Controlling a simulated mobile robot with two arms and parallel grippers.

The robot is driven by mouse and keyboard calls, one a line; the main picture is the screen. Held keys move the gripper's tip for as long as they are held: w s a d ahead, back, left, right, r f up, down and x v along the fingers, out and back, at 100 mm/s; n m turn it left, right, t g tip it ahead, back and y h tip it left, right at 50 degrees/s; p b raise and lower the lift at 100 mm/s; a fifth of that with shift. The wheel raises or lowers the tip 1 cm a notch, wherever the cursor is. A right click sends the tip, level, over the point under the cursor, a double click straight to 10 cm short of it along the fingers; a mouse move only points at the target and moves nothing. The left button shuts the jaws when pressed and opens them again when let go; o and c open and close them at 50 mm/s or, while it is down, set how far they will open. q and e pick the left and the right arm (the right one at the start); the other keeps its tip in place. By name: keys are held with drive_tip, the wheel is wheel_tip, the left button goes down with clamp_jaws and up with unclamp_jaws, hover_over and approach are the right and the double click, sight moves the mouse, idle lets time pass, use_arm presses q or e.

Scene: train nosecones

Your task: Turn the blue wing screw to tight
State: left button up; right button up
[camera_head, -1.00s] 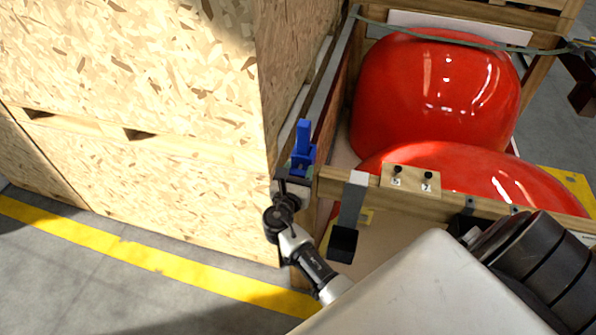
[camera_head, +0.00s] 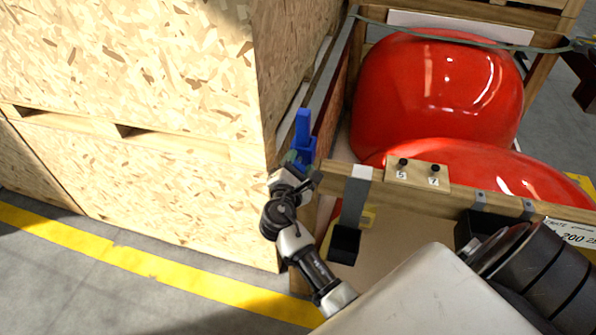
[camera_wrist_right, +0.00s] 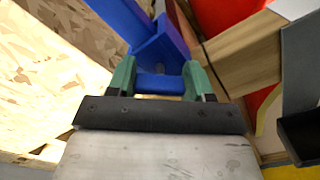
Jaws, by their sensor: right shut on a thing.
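The blue wing screw (camera_head: 303,135) is at the left corner of the wooden crate frame (camera_head: 450,196), beside the tall chipboard box. One blue wing stands upright in the head view. My right gripper (camera_head: 298,164) reaches up to it from below. In the right wrist view, the green fingers of my right gripper (camera_wrist_right: 158,82) are shut on the blue part (camera_wrist_right: 150,48), one finger on each side. The screw's shaft and seat are hidden. My left gripper is not in view.
The chipboard box (camera_head: 150,80) stands close on the left. Two red nosecones (camera_head: 435,95) lie in the crate. A grey strap with a black end (camera_head: 345,243) hangs over the front rail. A plate with two black knobs (camera_head: 417,172) sits on the rail.

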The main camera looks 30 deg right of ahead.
drive_tip(key=m+b, duration=0.4)
drive_tip(key=m, duration=0.1)
drive_tip(key=shift+f+b, duration=0.35)
drive_tip(key=shift+b, duration=0.05)
drive_tip(key=shift+r+m+b, duration=0.1)
drive_tip(key=shift+m+b, duration=1.55)
drive_tip(key=shift+m, duration=0.55)
drive_tip(key=o, duration=0.9)
drive_tip(key=shift+s, duration=0.1)
drive_tip(key=shift+o, duration=0.2)
